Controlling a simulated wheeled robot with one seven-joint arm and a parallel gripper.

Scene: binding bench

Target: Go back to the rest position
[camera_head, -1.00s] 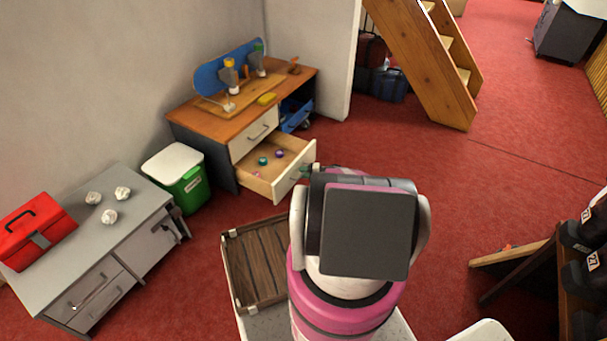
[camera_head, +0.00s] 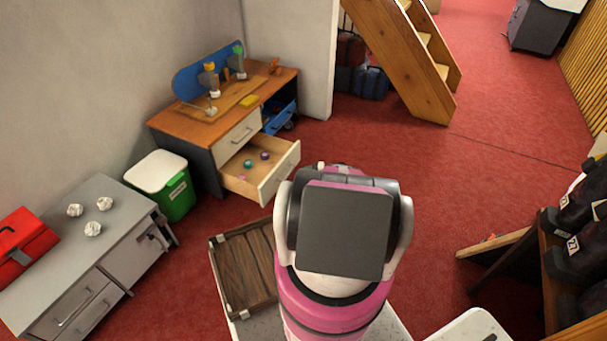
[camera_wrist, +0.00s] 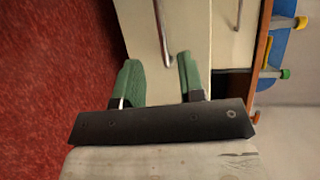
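My gripper (camera_wrist: 160,80) shows in the wrist view with its two green fingers spread apart and nothing between them. Beyond the fingers is the pale front of the open drawer (camera_wrist: 180,55) with its bar handle (camera_wrist: 163,35); the handle lies past the fingertips, and I cannot tell the gap. In the head view my pink and white arm stands in front of the binding bench (camera_head: 200,125), and the gripper is hidden behind it. The open drawer (camera_head: 282,172) of the bench holds a few small coloured items, including a teal one (camera_head: 248,163) and a purple one (camera_head: 264,156).
A wooden tray (camera_head: 215,275) lies beside my arm. A green bin (camera_head: 180,198) with a white lid stands left of the bench. A grey cabinet (camera_head: 70,250) bears crumpled paper balls and a red toolbox (camera_head: 22,245). A dark rack (camera_head: 500,270) stands right. Red floor (camera_head: 440,170) is clear behind.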

